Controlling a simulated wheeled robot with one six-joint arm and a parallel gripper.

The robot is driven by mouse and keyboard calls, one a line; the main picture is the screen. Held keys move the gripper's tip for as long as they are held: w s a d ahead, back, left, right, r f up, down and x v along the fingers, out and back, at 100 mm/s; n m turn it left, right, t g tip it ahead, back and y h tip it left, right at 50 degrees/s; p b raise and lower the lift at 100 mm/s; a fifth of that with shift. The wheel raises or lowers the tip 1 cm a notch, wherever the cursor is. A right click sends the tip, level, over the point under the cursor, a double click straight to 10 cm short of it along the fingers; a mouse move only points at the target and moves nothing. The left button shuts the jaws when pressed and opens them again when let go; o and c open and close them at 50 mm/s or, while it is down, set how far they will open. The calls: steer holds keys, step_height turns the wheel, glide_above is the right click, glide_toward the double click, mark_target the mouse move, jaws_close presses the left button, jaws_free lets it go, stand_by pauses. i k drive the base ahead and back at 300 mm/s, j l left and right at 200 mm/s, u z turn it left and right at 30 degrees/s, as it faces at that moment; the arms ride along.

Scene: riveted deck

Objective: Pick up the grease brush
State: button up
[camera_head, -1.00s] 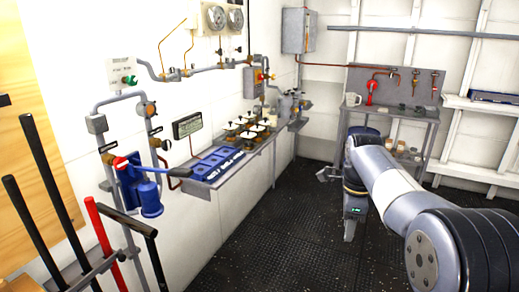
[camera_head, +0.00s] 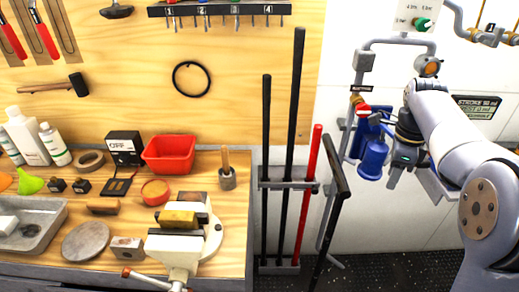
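A wooden handle stands upright in a small grey pot at the right end of the wooden bench. It looks like the grease brush (camera_head: 225,160), though its lower end is hidden in the pot (camera_head: 227,181). My gripper (camera_head: 397,180) is far to the right of it, in front of the white wall and close to the blue pump in the picture. Its fingers are small and partly hidden, so I cannot tell whether they are open or shut.
The bench holds a vise (camera_head: 180,240), a red bin (camera_head: 168,153), a round tin (camera_head: 155,192), a metal tray (camera_head: 32,222) and several bottles. A rack of upright bars (camera_head: 290,184) stands between bench and gripper. The blue pump (camera_head: 373,158) is beside my gripper.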

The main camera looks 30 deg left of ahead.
mark_target(226, 173)
steer(key=i+u, duration=0.25)
steer(key=u, duration=0.2)
steer(key=i+u, duration=0.2)
steer(key=u, duration=0.3)
steer(key=i+l+u, duration=0.2)
steer(key=u, duration=0.25)
steer(key=i+l+u, duration=0.2)
steer(key=u, duration=0.25)
steer(key=i+l+u, duration=0.25)
steer(key=k, duration=0.1)
